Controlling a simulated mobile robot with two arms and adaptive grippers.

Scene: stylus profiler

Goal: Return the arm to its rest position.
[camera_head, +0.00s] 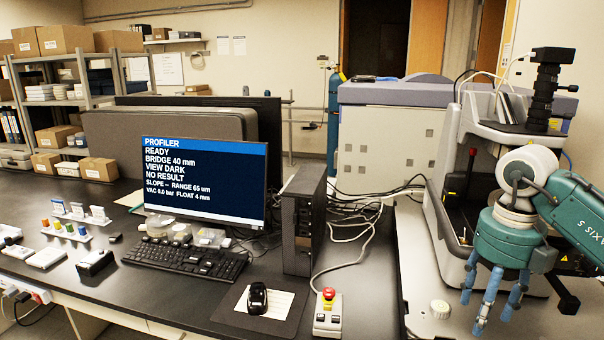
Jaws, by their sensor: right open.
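My right arm comes in from the right edge, and its teal gripper (493,298) hangs with its blue fingers pointing down. The fingers are spread apart and nothing shows between them. The gripper is in front of the profiler (480,225), over the right side of the pale table; I cannot tell how far it is from the instrument. The monitor (205,180) reads PROFILER, READY, BRIDGE 40 mm, VIEW DARK and NO RESULT. My left gripper is not in view.
A control box with a red emergency button (328,312) stands at the front of the black bench. A keyboard (188,259), a mouse (257,297) and a computer tower (303,222) are to the left. A small round cream knob (440,309) is left of the gripper.

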